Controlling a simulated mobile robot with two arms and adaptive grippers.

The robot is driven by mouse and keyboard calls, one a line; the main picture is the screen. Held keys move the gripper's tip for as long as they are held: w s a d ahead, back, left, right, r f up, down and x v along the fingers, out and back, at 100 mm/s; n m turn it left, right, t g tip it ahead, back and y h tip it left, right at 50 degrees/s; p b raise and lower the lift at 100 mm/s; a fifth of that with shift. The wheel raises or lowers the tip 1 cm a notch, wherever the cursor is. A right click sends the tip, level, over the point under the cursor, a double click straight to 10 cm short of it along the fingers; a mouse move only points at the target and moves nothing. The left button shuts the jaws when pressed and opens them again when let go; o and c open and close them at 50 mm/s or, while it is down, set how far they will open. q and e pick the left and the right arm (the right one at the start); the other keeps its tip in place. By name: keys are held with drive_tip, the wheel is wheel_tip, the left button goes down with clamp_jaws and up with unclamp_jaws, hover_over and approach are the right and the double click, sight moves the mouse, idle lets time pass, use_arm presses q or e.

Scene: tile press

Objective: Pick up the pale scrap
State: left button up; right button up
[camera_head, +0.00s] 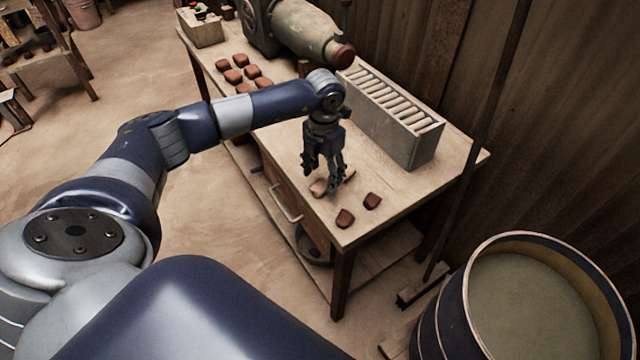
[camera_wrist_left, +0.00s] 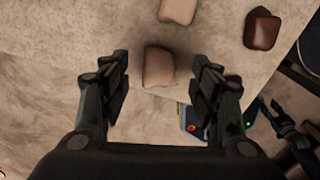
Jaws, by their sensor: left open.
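A pale scrap (camera_head: 318,187) lies on the workbench top near its front edge. In the left wrist view a pale scrap (camera_wrist_left: 158,67) lies between and beyond my two fingers, with a gap on both sides. A second pale piece (camera_wrist_left: 178,10) shows at the top of that view, cut by the frame; I cannot tell which of the two is meant. My left gripper (camera_head: 328,186) points down over the bench beside the pale scrap, partly covering that area. It is open and empty in the left wrist view (camera_wrist_left: 160,82).
Two red-brown pieces (camera_head: 345,217) (camera_head: 372,200) lie close by on the bench (camera_head: 410,180). A grey box of upright pale tiles (camera_head: 385,125) stands behind my gripper. Several red-brown pieces (camera_head: 235,76) lie further left, before a green machine (camera_head: 300,28). A barrel (camera_head: 540,300) stands at right.

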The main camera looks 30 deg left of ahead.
sight(322, 184)
use_arm(q)
wheel_tip(322, 184, down, 3)
drive_tip(key=shift+a+f, duration=0.1)
drive_tip(key=shift+f, duration=0.1)
drive_tip(key=shift+c, duration=0.2)
drive_tip(key=c, duration=1.1)
drive_tip(key=shift+r, duration=0.15)
